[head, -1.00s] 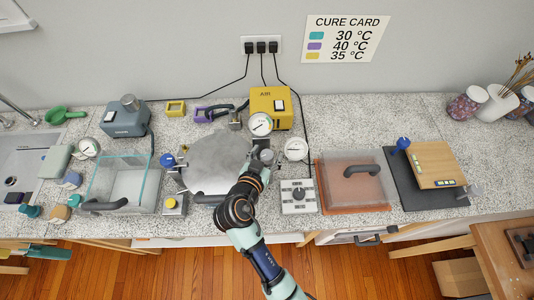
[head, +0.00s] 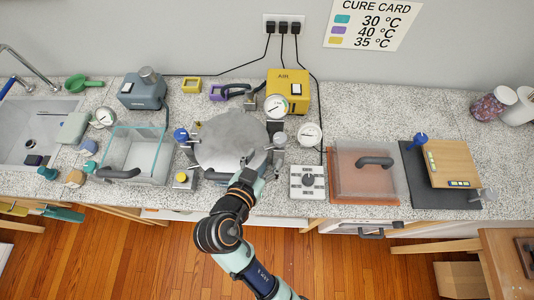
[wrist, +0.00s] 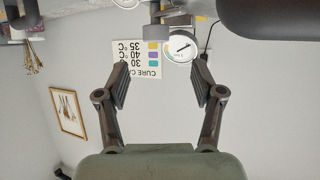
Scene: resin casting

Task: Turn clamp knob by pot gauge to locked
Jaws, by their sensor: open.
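The grey round pot (head: 232,143) stands mid-bench. Its white-faced gauge (head: 276,106) is at its back right and also shows in the wrist view (wrist: 181,46). A grey clamp knob (head: 279,140) sits at the pot's right rim, just in front of the gauge. In the upside-down wrist view a grey knob (wrist: 158,32) shows near the top edge, between the finger lines and left of the gauge. My gripper (wrist: 160,78) is open, with nothing between its fingers. In the head view my wrist is at the pot's front right; the fingertips are hard to make out.
A blue knob (head: 181,134) is at the pot's left. A second gauge (head: 309,134) and a dial box (head: 308,181) stand to the right. The yellow air pump (head: 288,95) is behind. A clear box (head: 135,152) is left, and a covered orange tray (head: 366,172) is right.

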